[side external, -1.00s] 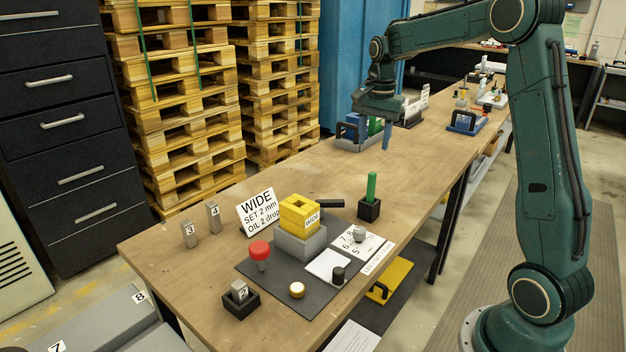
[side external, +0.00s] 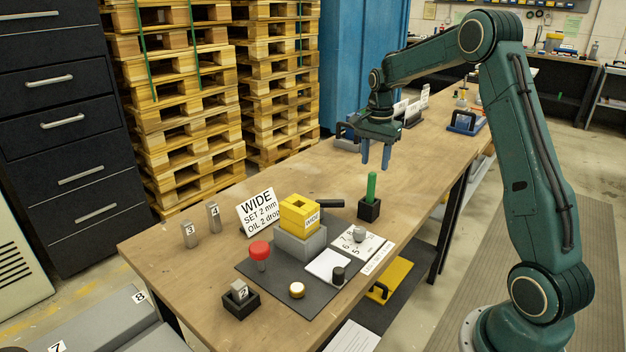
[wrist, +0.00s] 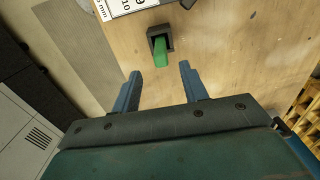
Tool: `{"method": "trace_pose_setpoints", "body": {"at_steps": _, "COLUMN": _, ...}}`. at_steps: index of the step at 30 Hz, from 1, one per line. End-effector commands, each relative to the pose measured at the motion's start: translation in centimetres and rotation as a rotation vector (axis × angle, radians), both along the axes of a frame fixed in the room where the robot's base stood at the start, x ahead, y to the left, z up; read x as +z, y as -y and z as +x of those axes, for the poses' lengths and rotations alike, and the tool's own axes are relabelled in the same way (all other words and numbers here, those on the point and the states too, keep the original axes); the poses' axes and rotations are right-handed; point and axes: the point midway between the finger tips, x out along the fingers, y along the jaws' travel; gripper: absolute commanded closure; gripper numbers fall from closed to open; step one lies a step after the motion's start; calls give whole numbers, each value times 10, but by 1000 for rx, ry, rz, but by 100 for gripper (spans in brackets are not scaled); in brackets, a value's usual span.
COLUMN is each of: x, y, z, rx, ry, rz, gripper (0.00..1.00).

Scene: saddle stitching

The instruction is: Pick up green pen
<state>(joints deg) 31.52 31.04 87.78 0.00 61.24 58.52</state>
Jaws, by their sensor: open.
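The green pen (side external: 371,186) stands upright in a small black holder (side external: 369,209) on the wooden table. In the wrist view the green pen (wrist: 161,54) shows in its holder (wrist: 152,34), ahead of the fingertips and between their lines. My gripper (side external: 376,166) is open and empty, with its blue fingers pointing down. In the wrist view my gripper (wrist: 158,70) shows both fingers spread, apart from the pen.
A WIDE sign (side external: 259,211) stands behind. Bare table (side external: 310,175) lies around the holder.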

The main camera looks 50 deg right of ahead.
Motion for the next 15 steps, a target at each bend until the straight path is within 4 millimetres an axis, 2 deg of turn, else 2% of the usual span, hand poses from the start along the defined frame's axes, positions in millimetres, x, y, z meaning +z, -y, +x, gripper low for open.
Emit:
{"method": "trace_pose_setpoints", "body": {"at_steps": 6, "x": -31, "y": 0, "z": 0, "rx": 0, "ry": -1, "rz": 1, "gripper": 56}}
{"method": "trace_pose_setpoints", "body": {"at_steps": 15, "x": -44, "y": 0, "z": 0, "rx": 0, "ry": 0, "rz": 0, "gripper": 56}}
